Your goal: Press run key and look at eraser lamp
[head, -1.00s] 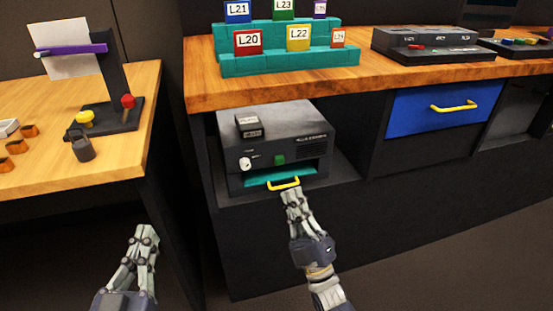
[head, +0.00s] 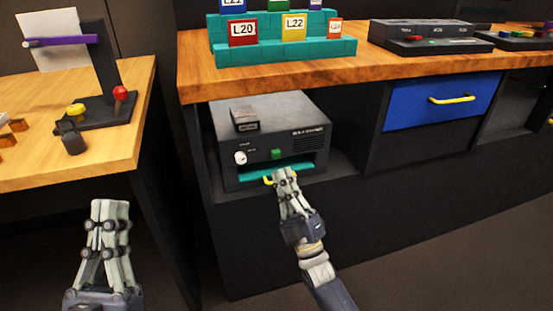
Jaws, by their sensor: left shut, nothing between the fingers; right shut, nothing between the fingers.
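The eraser (head: 300,115) is a dark box in the open bay under the wooden counter. Its front has a green square key (head: 276,154), a white round knob (head: 240,158) and a teal tray strip (head: 305,168) with a yellow handle (head: 268,180). I cannot read a run label, and I cannot make out a lit lamp. My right gripper (head: 284,174) is shut and empty, its tips at the tray front just below the green key. It hides part of the handle; I cannot tell if it touches. My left gripper (head: 110,206) is shut and empty, low at the left, away from the eraser.
A small dark block (head: 244,119) sits on the eraser. The counter (head: 330,70) overhangs the bay. A teal stepped rack (head: 265,50) with labelled blocks stands on it. A blue drawer (head: 430,100) is to the right. A wooden table (head: 100,160) stands at the left.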

